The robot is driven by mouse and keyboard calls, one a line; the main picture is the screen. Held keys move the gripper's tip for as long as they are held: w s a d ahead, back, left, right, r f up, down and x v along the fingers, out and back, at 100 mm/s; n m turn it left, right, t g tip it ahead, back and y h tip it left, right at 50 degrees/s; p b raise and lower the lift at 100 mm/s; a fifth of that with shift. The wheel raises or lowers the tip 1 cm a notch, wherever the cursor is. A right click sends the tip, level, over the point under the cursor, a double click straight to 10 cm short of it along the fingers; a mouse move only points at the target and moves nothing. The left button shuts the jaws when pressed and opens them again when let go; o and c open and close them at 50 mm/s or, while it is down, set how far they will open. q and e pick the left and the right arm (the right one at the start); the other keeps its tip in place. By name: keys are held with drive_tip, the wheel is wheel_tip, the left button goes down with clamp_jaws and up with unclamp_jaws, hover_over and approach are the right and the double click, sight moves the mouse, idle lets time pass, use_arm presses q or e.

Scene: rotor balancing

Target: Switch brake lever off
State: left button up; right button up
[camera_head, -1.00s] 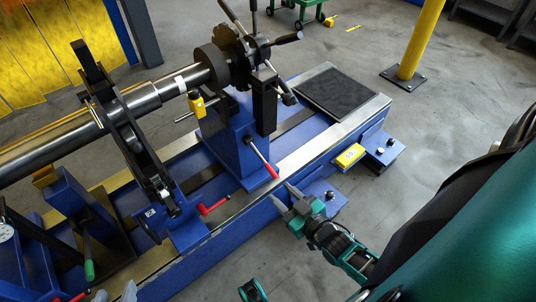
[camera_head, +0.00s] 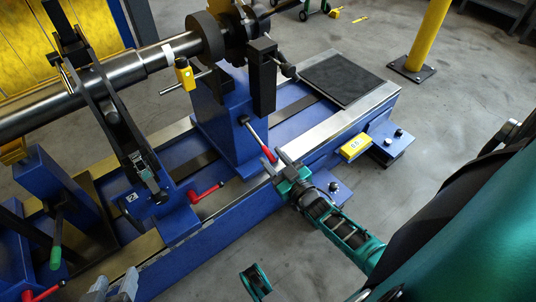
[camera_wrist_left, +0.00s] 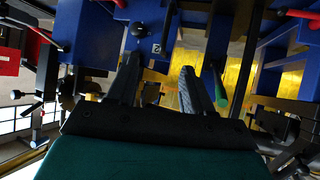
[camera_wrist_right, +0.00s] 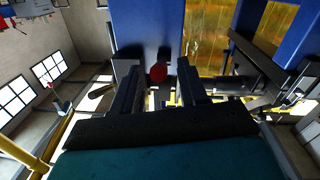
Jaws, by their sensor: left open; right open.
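A lever with a red grip (camera_head: 268,153) angles down from the blue pedestal (camera_head: 225,125). My right gripper (camera_head: 273,158) is open at the lower end of this red grip. In the right wrist view the red grip end (camera_wrist_right: 158,73) shows between the open fingers (camera_wrist_right: 157,88); contact cannot be told. Another red-handled lever (camera_head: 206,192) is on the blue support to the left. The pictures do not label which lever is the brake. My left gripper (camera_head: 115,287) is at the bottom left edge of the head view, open and empty in the left wrist view (camera_wrist_left: 158,80).
A steel shaft (camera_head: 110,88) lies across the blue machine. A green handle (camera_head: 55,258) stands at the lower left and shows beside my left fingers (camera_wrist_left: 220,92). A yellow box (camera_head: 355,146) sits on the bed's right side.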

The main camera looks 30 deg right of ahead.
sight(259, 140)
drive_tip(key=shift+w+b, duration=0.3)
drive_tip(key=shift+w, duration=1.2)
clamp_jaws()
